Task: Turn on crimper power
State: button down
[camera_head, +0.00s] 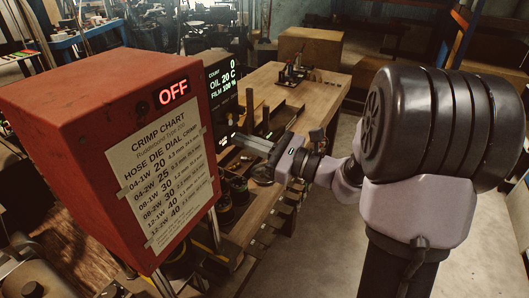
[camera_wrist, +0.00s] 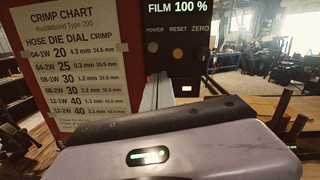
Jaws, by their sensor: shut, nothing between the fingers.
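The crimper's red housing (camera_head: 75,95) stands at the left of the head view, with a lit sign reading OFF (camera_head: 173,92). Its dark control panel (camera_wrist: 195,68) shows in the wrist view. It carries a grey button (camera_wrist: 152,47) under the label POWER, an amber button (camera_wrist: 177,54) under RESET, and the label ZERO. My gripper (camera_head: 240,140) is shut and empty, pointing left at the panel side of the crimper. Its body (camera_wrist: 165,140) fills the bottom of the wrist view. I cannot tell whether its tips touch the panel.
A lit display (camera_head: 222,80) reads count 0, oil 20 C, film 100 %. A paper crimp chart (camera_head: 158,175) is fixed to the red housing. A wooden workbench (camera_head: 265,85) with small tools on it lies behind my gripper. Bare floor (camera_head: 330,250) shows at the lower right.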

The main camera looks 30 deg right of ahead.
jog(key=r+b+v, duration=0.1)
jog(key=v, duration=1)
jog(key=shift+f, duration=0.45)
